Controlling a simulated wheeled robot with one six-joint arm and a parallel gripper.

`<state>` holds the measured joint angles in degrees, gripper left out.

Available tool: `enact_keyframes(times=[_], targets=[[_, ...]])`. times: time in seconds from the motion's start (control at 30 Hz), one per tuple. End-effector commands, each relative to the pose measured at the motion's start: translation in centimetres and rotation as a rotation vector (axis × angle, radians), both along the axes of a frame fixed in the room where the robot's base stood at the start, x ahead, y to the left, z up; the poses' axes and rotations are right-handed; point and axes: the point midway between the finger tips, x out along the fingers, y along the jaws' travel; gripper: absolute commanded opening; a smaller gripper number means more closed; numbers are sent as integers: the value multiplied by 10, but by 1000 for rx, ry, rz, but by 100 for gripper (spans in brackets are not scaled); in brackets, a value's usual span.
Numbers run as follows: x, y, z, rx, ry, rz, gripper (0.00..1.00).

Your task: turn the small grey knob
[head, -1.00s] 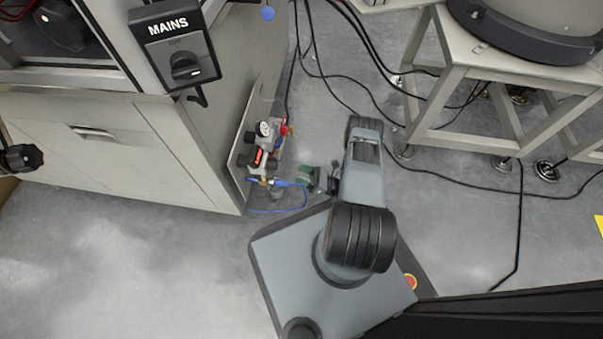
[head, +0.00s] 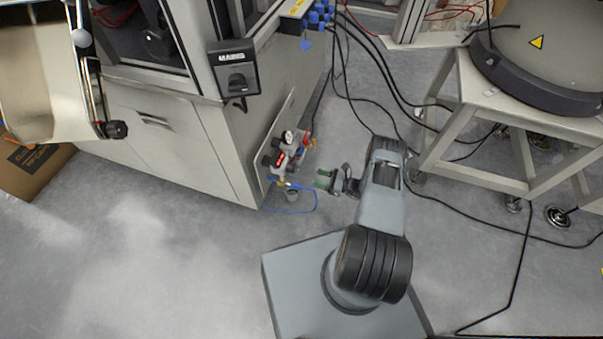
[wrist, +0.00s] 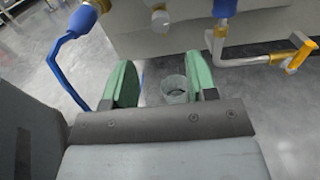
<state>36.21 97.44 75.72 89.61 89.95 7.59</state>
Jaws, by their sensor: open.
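My gripper (head: 322,180) is open, its green fingers pointing left at the air-service unit (head: 285,152) on the cabinet side. In the wrist view the two fingers of my gripper (wrist: 160,68) stand apart with nothing held. A small grey round piece (wrist: 174,90) shows in the gap between them, beyond the fingers; it also shows below the unit in the head view (head: 292,196). It may be the grey knob, but I cannot tell for sure. No contact with the fingers is visible.
A blue hose (wrist: 62,65) runs left of the fingers. A brass fitting (wrist: 160,18) and a yellow-handled pipe (wrist: 290,60) are ahead. A grey bench frame (head: 450,130) and black cables stand right of the arm. The floor at lower left is clear.

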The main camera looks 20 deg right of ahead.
Motion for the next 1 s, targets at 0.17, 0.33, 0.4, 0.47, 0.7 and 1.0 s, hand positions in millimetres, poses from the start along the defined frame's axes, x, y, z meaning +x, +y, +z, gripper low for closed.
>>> enact_keyframes(times=[0.17, 0.33, 0.4, 0.47, 0.7, 1.0], targets=[[20, 29, -1, 1, -1, 3, 53], [36, 50, -1, 1, -2, 0, 53], [40, 56, -1, 1, -2, 0, 53], [44, 60, -1, 0, -1, -1, 53], [51, 69, 0, 0, -1, -3, 53], [51, 70, 0, 1, -2, -2, 51]])
